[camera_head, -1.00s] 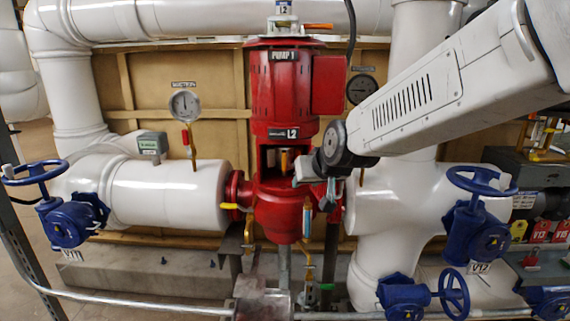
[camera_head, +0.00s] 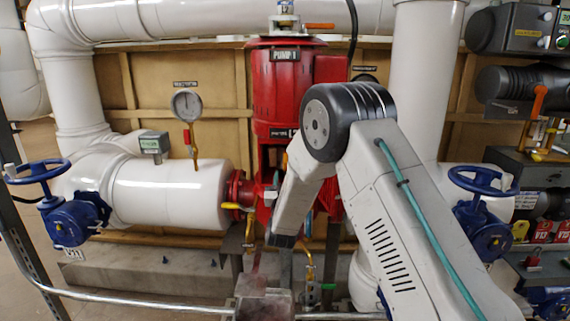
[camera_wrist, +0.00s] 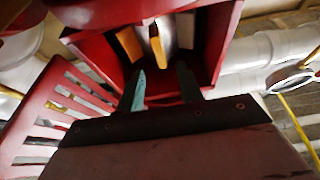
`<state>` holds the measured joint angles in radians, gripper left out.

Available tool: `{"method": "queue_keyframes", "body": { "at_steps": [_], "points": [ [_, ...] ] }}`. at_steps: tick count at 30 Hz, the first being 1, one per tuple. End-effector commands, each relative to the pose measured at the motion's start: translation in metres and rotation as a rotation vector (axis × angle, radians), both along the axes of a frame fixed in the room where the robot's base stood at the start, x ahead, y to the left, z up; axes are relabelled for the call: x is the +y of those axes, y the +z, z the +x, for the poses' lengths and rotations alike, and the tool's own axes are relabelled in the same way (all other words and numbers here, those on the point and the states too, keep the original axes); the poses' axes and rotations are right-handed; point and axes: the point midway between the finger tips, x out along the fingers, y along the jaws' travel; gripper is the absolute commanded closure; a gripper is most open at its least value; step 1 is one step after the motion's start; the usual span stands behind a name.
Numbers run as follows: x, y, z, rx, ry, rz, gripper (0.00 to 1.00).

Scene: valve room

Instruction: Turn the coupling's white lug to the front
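The coupling (camera_wrist: 130,45) shows in the wrist view inside the red pump's open window, as orange-yellow upright pieces with pale strips beside them. I cannot tell which pale strip is the white lug. My gripper (camera_wrist: 160,69) is open, its two greenish fingers apart and pointing at the window. Nothing is seen between the fingers. The fingertips appear at or just short of the coupling; contact cannot be judged. In the head view, my arm covers most of the window and the coupling in red pump 1 (camera_head: 285,90).
A slotted red guard (camera_wrist: 60,105) stands close to the left of my gripper in the wrist view. In the head view, a white pipe (camera_head: 170,195) with a gauge (camera_head: 186,105) lies left of the pump. Blue valve wheels (camera_head: 36,172) stand at both sides.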

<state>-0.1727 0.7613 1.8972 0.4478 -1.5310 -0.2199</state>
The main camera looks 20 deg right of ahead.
Motion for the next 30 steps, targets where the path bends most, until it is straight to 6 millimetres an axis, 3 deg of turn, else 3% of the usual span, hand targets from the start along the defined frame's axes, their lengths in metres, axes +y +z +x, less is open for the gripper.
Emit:
{"method": "queue_keyframes", "body": {
  "at_steps": [12,24,28,30],
  "points": [
    [-0.018,0.024,0.054,0.0,0.0,0.0,0.64],
    [-0.021,0.028,0.062,0.001,0.001,0.0,0.64],
    [-0.021,0.028,0.062,0.001,0.001,0.0,1.0],
    [-0.02,0.028,0.062,0.001,0.001,0.0,1.0]
  ]
}}
